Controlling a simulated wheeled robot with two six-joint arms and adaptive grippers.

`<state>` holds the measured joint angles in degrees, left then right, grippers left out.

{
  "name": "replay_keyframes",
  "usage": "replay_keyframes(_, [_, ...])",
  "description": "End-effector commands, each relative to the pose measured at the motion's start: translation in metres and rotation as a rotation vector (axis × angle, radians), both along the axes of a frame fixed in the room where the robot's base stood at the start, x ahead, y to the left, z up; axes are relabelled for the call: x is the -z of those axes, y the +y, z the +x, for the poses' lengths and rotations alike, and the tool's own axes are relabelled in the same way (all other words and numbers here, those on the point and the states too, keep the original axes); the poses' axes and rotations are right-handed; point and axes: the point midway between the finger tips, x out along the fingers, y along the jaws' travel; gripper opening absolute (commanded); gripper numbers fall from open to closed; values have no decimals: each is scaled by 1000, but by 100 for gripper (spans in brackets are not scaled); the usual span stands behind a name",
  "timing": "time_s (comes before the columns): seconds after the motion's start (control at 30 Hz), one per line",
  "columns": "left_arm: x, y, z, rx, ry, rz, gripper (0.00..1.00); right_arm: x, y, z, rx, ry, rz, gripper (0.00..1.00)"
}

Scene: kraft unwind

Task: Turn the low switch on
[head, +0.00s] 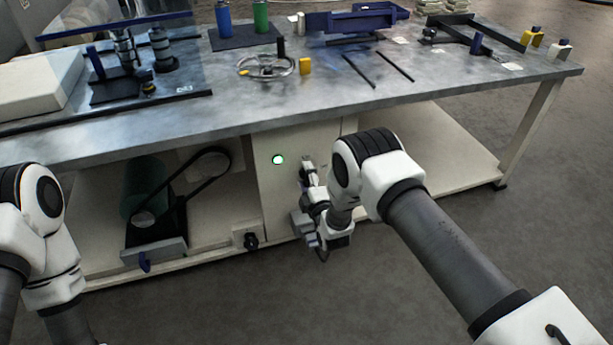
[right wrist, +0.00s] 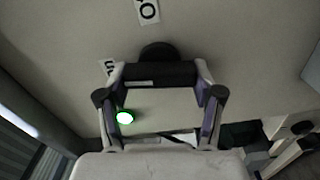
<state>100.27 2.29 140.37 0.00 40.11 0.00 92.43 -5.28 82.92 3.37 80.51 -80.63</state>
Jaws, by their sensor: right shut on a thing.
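A cream panel (head: 272,190) under the bench carries a lit green lamp (head: 278,160). My right gripper (head: 308,168) reaches the panel just right of the lamp. In the right wrist view my right gripper (right wrist: 160,88) is shut on the dark bar-shaped handle of a black rotary switch (right wrist: 160,50). A label reading "O" (right wrist: 148,10) lies above the switch, and a partly hidden label (right wrist: 108,67) lies to its left. The green lamp also shows in the wrist view (right wrist: 125,118). In the head view the arm hides the switch. My left gripper is out of view.
A small box with a black knob (head: 251,240) sits lower left of the gripper. A belt and roller unit (head: 155,215) stands on the lower shelf. The workbench top (head: 225,120) overhangs the panel. Open floor lies in front.

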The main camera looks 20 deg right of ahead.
Motion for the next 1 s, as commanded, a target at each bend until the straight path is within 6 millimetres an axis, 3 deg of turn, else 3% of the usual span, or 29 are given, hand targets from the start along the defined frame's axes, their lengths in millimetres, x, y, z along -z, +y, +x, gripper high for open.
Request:
replay_keyframes(0.3, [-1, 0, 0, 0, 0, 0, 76, 1, 1, 0, -1, -6, -150, 31])
replay_keyframes(0.87, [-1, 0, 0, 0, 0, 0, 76, 1, 1, 0, -1, -7, -186, 31])
replay_keyframes(0.9, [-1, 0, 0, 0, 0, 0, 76, 1, 1, 0, -1, -6, -186, 73])
replay_keyframes(0.97, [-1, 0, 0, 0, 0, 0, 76, 1, 1, 0, -1, -6, -186, 92])
replay_keyframes(1.0, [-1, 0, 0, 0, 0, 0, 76, 1, 1, 0, -1, -6, -186, 92])
